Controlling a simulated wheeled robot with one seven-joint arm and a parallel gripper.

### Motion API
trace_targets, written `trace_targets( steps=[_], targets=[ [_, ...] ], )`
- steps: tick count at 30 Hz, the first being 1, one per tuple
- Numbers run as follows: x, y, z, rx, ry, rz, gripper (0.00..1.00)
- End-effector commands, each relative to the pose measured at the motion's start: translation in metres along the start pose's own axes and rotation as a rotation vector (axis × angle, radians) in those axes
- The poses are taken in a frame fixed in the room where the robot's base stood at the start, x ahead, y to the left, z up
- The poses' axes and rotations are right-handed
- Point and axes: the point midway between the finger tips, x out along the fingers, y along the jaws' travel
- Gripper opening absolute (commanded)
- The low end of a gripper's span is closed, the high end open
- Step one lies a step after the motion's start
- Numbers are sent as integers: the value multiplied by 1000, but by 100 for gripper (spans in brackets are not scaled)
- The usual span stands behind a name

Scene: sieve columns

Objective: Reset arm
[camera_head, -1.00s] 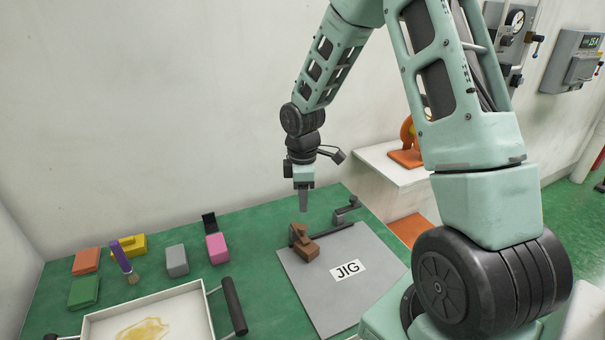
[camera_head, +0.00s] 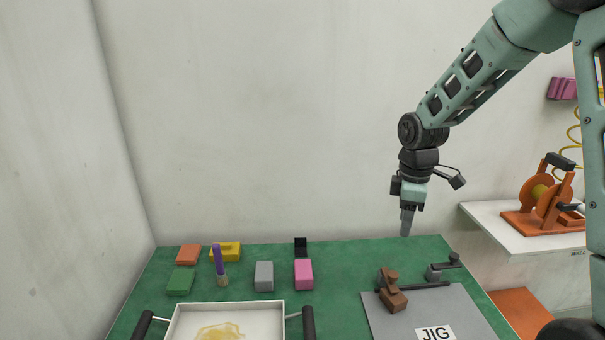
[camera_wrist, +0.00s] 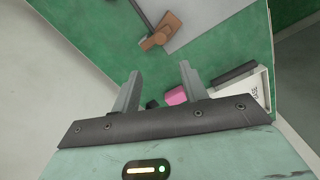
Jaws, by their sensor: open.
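My gripper (camera_head: 406,221) points down, open and empty, above the back right of the green table (camera_head: 338,310). In the wrist view its two fingers (camera_wrist: 160,82) stand apart with nothing between them. The grey jig plate (camera_head: 462,307) lies on the table below and to the right of my gripper in the head view. A brown block-like piece (camera_head: 392,294) stands at the plate's left back part; it also shows in the wrist view (camera_wrist: 157,33). My gripper is apart from it.
A white tray (camera_head: 277,317) with a yellowish smear stands at the front. Behind it are orange, green, yellow, grey (camera_head: 264,276) and pink (camera_head: 303,274) blocks and a purple-handled brush (camera_head: 218,262). A white shelf (camera_head: 492,222) bearing an orange device (camera_head: 545,208) stands right.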

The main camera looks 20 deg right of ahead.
Motion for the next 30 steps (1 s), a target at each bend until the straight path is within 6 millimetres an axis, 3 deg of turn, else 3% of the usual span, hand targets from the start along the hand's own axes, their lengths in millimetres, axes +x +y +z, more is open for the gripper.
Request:
trace_targets(
  steps=[4,7,11,12,15,18,22,27,30],
  targets=[
    [-3,-9,-9,1,2,0,44],
    [-11,-36,-33,9,6,1,44],
    [-26,-105,-74,43,16,-3,44],
    [-30,-130,-84,59,19,-6,44],
    [-39,-192,-100,100,26,-12,44],
    [-46,-251,-102,141,31,-18,44],
    [-49,-310,-93,193,35,-27,44],
    [-50,-350,-78,241,37,-35,44],
    [-50,-358,-75,253,37,-37,44]
  ],
)
